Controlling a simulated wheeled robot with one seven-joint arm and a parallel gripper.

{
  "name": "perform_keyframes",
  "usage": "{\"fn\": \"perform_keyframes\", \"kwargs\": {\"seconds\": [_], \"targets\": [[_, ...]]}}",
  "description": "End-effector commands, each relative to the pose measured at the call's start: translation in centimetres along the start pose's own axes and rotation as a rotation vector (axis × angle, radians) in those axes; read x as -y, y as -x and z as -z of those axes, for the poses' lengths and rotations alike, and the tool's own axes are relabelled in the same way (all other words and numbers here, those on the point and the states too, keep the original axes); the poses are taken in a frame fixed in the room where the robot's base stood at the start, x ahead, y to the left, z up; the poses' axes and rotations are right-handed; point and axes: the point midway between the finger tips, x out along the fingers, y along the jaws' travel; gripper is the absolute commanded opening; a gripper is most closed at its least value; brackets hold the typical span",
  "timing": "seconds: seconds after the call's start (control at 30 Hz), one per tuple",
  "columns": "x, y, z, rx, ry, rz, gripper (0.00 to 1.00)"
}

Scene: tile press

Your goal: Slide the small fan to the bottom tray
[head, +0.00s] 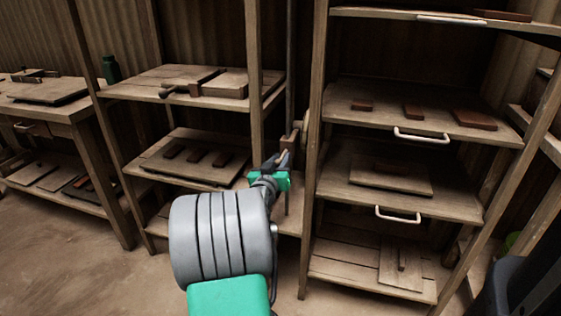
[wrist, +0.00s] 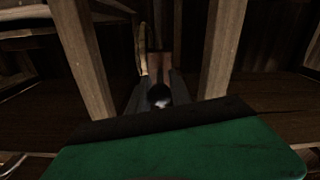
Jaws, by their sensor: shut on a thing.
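My gripper (head: 282,158) is between the left and right racks, shut on a narrow brown wooden piece; this brown piece (wrist: 158,68) stands between the fingers in the wrist view. A brown block and pale round part (head: 304,128) are just above the fingers; I cannot tell if they join the held piece. I cannot make out a fan for certain. The right rack has an upper tray (head: 360,125) with a pale handle and several brown blocks, a lower handled tray (head: 450,205) with a flat board, and a bottom shelf (head: 340,262) with a small board.
Posts of the racks (head: 312,170) stand close on both sides of my gripper. The left rack's shelves (head: 140,92) hold boards and small blocks. A green bottle (head: 111,70) stands behind it. A workbench (head: 75,112) is at the far left. The floor at lower left is clear.

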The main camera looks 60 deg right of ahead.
Motion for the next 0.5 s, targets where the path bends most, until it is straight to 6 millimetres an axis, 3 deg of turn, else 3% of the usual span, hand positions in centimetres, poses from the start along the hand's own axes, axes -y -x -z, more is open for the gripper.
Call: {"fn": "perform_keyframes", "kwargs": {"seconds": [0.07, 0.1, 0.3, 0.5], "targets": [[0.08, 0.16, -0.97, 0.018, 0.006, 0.002, 0.0], [0.09, 0.16, -1.0, 0.019, 0.006, 0.002, 0.27], [0.07, 0.11, -0.7, 0.013, 0.004, 0.002, 0.43], [0.07, 0.08, -0.48, 0.009, 0.003, 0.002, 0.43]]}}
